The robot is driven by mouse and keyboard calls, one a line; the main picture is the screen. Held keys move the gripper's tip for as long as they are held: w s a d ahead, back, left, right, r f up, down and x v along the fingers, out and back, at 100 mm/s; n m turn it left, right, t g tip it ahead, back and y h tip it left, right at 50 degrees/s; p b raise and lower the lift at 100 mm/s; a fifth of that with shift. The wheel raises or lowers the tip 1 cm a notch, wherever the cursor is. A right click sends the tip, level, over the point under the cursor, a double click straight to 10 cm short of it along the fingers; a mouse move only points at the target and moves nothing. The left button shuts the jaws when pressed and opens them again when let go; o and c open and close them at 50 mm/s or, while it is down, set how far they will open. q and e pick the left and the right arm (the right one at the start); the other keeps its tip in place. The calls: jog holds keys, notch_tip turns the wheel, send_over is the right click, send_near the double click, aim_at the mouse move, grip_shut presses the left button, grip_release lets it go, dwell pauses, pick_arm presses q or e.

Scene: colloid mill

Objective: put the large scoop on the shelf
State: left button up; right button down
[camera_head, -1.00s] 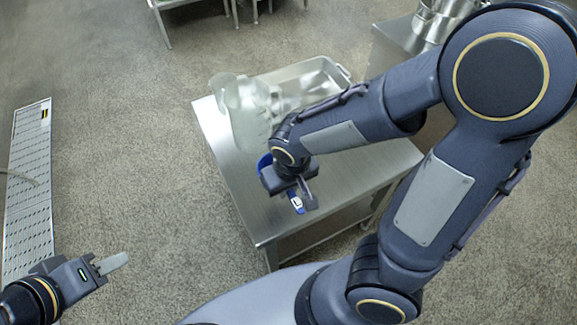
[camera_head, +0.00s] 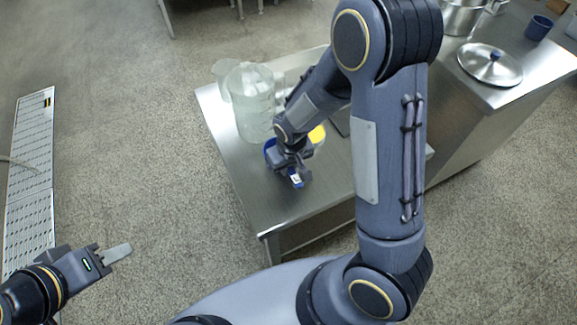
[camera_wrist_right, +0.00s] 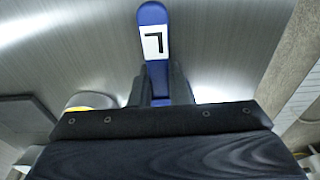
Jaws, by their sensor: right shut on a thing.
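The large scoop is blue, and its handle (camera_wrist_right: 154,30) carries a white label with a black L in the right wrist view. My right gripper (camera_wrist_right: 160,85) is shut on this handle. In the head view the right gripper (camera_head: 294,168) is low over the steel table (camera_head: 235,185), with the labelled handle end (camera_head: 296,181) sticking out in front and a blue part of the scoop showing behind it. I cannot tell whether the scoop touches the table. My left gripper (camera_head: 117,253) is over the floor at lower left, empty; its finger gap is not clear. I cannot make out a shelf for certain.
Clear plastic jugs (camera_head: 252,105) stand on the table close behind the right gripper. A yellow-topped item (camera_head: 317,134) is just right of it. A steel lid (camera_head: 489,64) and a pot (camera_head: 460,15) are on the counter at right. The table's front is clear.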

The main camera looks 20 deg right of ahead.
jog(key=shift+f, duration=0.15)
jog(key=c, duration=1.4)
grip_release()
